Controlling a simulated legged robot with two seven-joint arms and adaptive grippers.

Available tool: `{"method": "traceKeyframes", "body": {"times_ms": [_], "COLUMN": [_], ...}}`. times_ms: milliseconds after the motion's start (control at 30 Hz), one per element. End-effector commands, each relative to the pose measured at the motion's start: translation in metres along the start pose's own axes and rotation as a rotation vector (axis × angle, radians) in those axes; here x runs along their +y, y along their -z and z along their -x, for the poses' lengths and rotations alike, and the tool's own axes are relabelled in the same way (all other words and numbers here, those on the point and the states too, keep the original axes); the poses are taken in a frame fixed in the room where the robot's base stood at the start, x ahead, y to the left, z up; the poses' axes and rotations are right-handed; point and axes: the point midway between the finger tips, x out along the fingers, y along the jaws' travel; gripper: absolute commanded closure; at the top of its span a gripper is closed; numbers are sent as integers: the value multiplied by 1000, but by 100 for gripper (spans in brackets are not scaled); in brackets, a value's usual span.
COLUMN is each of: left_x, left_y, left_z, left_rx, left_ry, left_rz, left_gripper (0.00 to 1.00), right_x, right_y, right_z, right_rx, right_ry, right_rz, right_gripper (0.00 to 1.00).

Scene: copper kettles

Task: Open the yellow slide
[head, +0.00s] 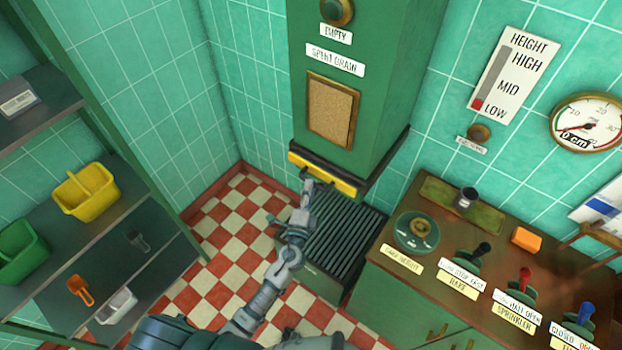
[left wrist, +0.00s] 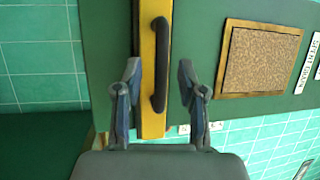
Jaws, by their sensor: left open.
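The yellow slide (head: 345,187) is a flat bar across the bottom of the green spent grain chute (head: 380,60). In the left wrist view the yellow slide (left wrist: 148,118) runs up and down the picture, with a dark bar handle (left wrist: 159,65) on it. My left gripper (head: 308,184) is just in front of the slide in the head view. In the left wrist view my left gripper (left wrist: 159,78) is open, with one finger on each side of the handle's line; I cannot tell whether they touch it. My right gripper is out of view.
A dark floor grate (head: 345,235) lies below the chute. Shelves with a yellow caddy (head: 86,194) and a green bin (head: 22,250) stand at the left. Red and white floor tiles lie between.

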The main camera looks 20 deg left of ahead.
Motion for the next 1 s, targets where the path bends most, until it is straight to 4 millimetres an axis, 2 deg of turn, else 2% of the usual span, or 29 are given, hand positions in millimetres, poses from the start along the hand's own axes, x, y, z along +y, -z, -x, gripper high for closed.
{"method": "traceKeyframes", "body": {"times_ms": [100,200,533,567,700,733,1000], "left_x": [-1,0,1,1,1,1,2], "left_y": [0,0,0,0,0,0,-1], "left_z": [-17,-25,-28,-29,-28,-28,-26], "left_rx": [-1,-1,-1,-1,-1,-1,-1], "left_ry": [1,0,-1,-1,-1,-1,-3], "left_rz": [-1,-1,0,0,0,0,0], "left_gripper": [60,60,60,62,97,100,100], "right_x": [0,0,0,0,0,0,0], "right_y": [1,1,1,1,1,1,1], "right_z": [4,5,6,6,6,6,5], "right_rx": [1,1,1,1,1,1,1], "right_ry": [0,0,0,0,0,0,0], "right_rz": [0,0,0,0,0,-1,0], "right_gripper": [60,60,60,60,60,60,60]}}
